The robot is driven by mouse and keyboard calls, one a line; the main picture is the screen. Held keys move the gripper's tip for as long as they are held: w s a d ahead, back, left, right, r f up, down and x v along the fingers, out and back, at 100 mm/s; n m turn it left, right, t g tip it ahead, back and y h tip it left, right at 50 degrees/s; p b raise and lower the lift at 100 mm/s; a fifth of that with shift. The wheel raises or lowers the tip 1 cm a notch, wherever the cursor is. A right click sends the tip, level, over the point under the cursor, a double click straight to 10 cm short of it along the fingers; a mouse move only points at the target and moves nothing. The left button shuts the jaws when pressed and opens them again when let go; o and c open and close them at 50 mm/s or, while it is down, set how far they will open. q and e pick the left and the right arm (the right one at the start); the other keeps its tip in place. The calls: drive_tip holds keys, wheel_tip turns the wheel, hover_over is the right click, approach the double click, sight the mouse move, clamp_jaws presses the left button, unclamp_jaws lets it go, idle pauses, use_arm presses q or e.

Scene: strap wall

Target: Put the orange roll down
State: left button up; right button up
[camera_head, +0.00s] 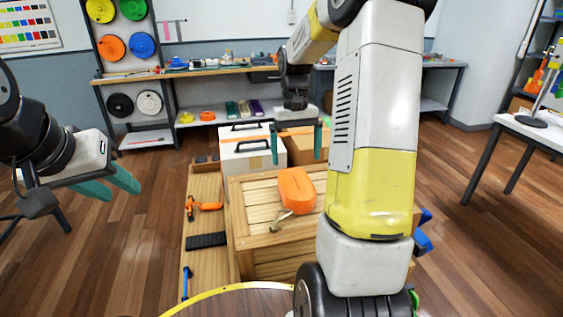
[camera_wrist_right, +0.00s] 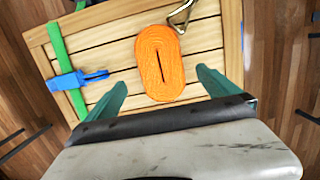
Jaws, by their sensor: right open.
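The orange roll (camera_head: 297,190) lies on the slatted top of a wooden crate (camera_head: 251,190), with a metal hook on a strap end beside it. In the right wrist view the roll (camera_wrist_right: 160,62) is a flat oval coil with a dark slot, and a metal ring touches or nearly touches its upper end. My right gripper (camera_head: 296,158) is open and empty above the crate, behind the roll in the head view. Its fingers are spread to either side of the roll in the wrist view. My left gripper (camera_head: 122,188) is open and empty over the floor at left.
A green strap with a blue buckle (camera_wrist_right: 78,79) crosses the crate top. A white box (camera_head: 251,151) and a brown box stand behind the crate. An orange ratchet (camera_head: 204,205) and a black pad lie on the wooden pallet at left. My right arm hides the crate's right side.

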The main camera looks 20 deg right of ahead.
drive_tip(key=s+a+r+t, duration=0.4)
drive_tip(key=s+a+r, duration=0.2)
drive_tip(key=s+r, duration=0.35)
drive_tip(key=s+a+r+n+t+y, duration=0.1)
drive_tip(key=s+a+t, duration=0.3)
drive_tip(key=s, duration=0.6)
drive_tip(key=shift+s+a+r+y, duration=0.25)
drive_tip(key=shift+a+r+y, duration=0.15)
drive_tip(key=shift+y, duration=0.2)
drive_tip(key=shift+d, duration=0.15)
